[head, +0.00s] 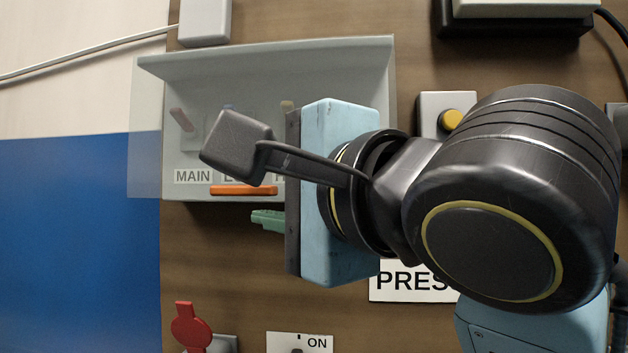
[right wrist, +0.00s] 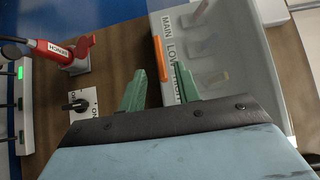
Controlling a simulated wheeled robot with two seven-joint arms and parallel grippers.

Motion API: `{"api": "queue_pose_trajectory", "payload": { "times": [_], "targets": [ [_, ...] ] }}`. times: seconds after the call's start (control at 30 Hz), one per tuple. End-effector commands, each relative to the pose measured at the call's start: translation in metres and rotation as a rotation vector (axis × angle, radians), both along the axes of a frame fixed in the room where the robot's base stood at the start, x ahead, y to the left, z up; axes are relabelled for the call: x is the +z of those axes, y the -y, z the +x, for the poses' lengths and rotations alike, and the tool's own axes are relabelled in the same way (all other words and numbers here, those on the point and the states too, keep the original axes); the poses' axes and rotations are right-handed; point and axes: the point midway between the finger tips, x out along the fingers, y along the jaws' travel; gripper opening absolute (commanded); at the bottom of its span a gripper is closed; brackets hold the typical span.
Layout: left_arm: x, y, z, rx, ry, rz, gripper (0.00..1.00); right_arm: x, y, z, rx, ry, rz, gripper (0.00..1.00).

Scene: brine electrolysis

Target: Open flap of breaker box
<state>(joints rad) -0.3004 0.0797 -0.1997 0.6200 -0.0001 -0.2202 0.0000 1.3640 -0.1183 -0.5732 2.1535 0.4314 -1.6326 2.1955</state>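The breaker box (head: 265,55) is a grey box on a brown board, with coloured switches behind a clear flap (head: 215,150). The flap covers the switches and has an orange strip (head: 243,190) along its lower edge, under the labels. My right gripper (head: 262,216) is at the box's lower edge, with one green finger showing just below the strip. In the right wrist view my right gripper (right wrist: 160,75) is open, and the orange strip (right wrist: 160,58) shows between its fingertips. I cannot tell whether they touch it. My arm hides the box's right part. My left gripper is not in view.
A red lever (head: 190,328) and an ON switch plate (head: 299,343) are below the box. A yellow button (head: 452,119) and a PRESS sign (head: 400,282) are at the right, partly behind my arm. A white box (head: 205,20) with a cable is above.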

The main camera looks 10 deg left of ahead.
Motion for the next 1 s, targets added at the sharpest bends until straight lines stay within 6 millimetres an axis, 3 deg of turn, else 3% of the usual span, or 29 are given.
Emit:
{"api": "queue_pose_trajectory", "payload": {
  "times": [0.1,0.3,0.67,0.93,1.0],
  "targets": [
    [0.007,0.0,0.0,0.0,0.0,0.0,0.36,0.001,-0.015,0.017,-0.002,-0.003,-0.001,0.33],
    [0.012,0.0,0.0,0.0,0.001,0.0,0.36,0.001,-0.031,0.033,-0.001,-0.001,-0.001,0.33],
    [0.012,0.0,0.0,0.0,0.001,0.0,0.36,0.0,-0.035,0.037,0.0,0.001,0.001,0.33],
    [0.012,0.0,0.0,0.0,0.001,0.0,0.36,0.0,-0.035,0.037,0.0,0.001,0.001,0.0],
    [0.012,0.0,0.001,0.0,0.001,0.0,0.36,0.0,-0.035,0.037,0.0,0.001,0.001,0.0]
  ]
}}
